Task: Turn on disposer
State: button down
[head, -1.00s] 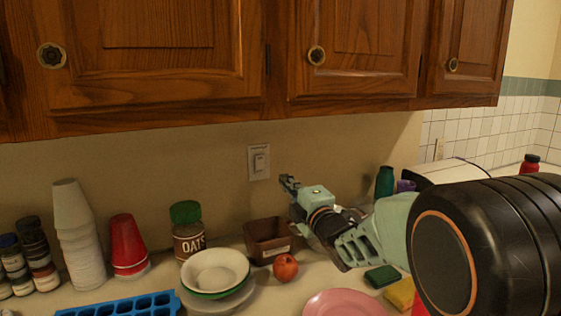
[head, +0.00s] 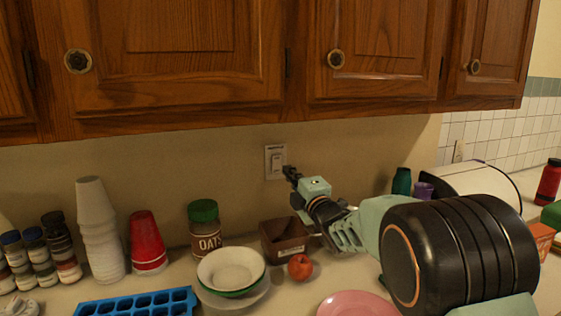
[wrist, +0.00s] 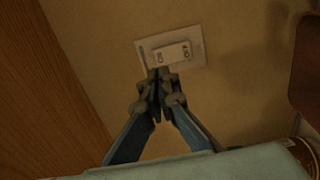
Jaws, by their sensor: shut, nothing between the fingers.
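The disposer switch is a white rocker in a pale wall plate (head: 275,161) on the beige wall under the cabinets. In the wrist view the switch (wrist: 172,53) shows near the top middle, with small markings on its rocker. My gripper (head: 289,172) is shut and empty, its fingertips at the lower right of the plate in the head view. In the wrist view my fingertips (wrist: 161,75) overlap the plate's lower edge, just below the rocker. I cannot tell whether they touch it. Whether the switch is on or off is also unclear.
Wooden cabinets (head: 180,60) hang above. Below stand a brown bin (head: 285,238), an oats jar (head: 205,225), stacked bowls (head: 231,265), a red apple (head: 300,267), cups and a pink plate (head: 357,304). The wall around the switch is bare.

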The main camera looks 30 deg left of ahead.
aim_at(277, 157)
jog(key=p+x, duration=0.1)
jog(key=x, duration=0.6)
jog(key=shift+a, duration=0.15)
dwell(0.3)
jog(key=shift+w+a+b, duration=0.15)
jog(key=shift+w+b, duration=0.05)
jog(key=shift+b, duration=0.5)
jog(key=shift+a+r+p, duration=0.15)
jog(key=shift+r+p, duration=0.1)
jog(key=shift+p, duration=0.05)
